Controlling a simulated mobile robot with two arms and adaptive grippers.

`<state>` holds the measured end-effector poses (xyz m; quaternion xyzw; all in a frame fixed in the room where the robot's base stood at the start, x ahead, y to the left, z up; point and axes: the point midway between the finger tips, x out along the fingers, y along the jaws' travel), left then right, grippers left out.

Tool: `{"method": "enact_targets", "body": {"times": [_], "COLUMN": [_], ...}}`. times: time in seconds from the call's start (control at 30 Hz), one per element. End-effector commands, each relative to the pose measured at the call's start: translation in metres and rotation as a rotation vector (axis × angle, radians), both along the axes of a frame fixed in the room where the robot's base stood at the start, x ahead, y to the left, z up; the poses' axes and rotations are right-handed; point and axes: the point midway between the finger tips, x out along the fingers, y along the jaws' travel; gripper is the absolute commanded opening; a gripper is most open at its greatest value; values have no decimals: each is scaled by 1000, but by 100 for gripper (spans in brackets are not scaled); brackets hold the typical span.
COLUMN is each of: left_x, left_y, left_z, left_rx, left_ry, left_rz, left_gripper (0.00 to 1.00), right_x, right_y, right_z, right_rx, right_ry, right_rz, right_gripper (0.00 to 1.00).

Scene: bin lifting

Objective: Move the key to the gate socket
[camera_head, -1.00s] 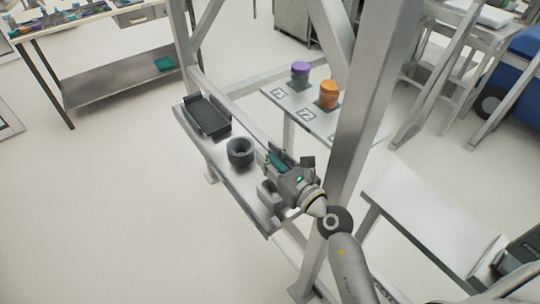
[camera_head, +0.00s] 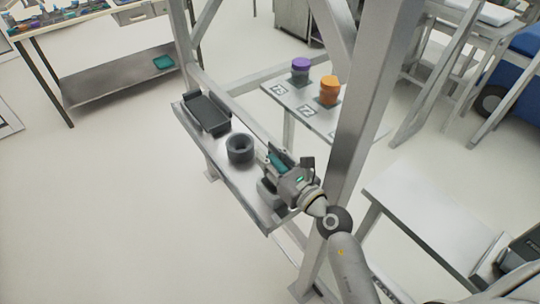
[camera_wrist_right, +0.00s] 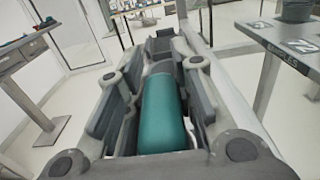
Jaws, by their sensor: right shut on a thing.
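My right gripper (camera_head: 277,165) is shut on a teal, rounded piece (camera_wrist_right: 166,115), which I take to be the key. The teal piece lies lengthwise between the grey fingers in the right wrist view; a bit of it also shows in the head view (camera_head: 281,158). The gripper is over the near right part of a narrow metal shelf on the frame. A dark round ring with a hollow centre (camera_head: 240,149), possibly the gate socket, stands on that shelf, just left of the gripper and apart from it. My left gripper is not in view.
A black tray (camera_head: 208,113) lies at the shelf's far left end. A thick frame post (camera_head: 362,120) rises close right of my gripper. Behind it, a numbered table (camera_head: 318,118) holds a purple-topped jar (camera_head: 300,66) and an orange-topped jar (camera_head: 329,88). Open floor lies left.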

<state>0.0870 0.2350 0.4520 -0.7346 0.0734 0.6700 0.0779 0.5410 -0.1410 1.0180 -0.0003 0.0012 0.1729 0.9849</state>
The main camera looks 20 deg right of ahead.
Motion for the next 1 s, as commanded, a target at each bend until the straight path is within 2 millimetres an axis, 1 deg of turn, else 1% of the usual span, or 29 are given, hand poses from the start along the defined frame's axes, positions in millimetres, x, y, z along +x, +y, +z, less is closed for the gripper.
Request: {"method": "enact_targets", "body": {"times": [0.47, 0.9, 0.93, 1.0], "left_x": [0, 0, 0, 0], "left_y": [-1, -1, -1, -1], "left_z": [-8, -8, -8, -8], "left_rx": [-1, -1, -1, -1], "left_ry": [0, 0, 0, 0], "left_rz": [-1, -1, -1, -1], "left_gripper": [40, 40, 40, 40], "right_x": [0, 0, 0, 0], "right_y": [0, 0, 0, 0], "right_z": [-10, -10, -10, -10], "right_rx": [0, 0, 0, 1], "right_ry": [-1, -1, -1, -2], "right_rz": [0, 0, 0, 0], "right_gripper": [0, 0, 28, 37]}}
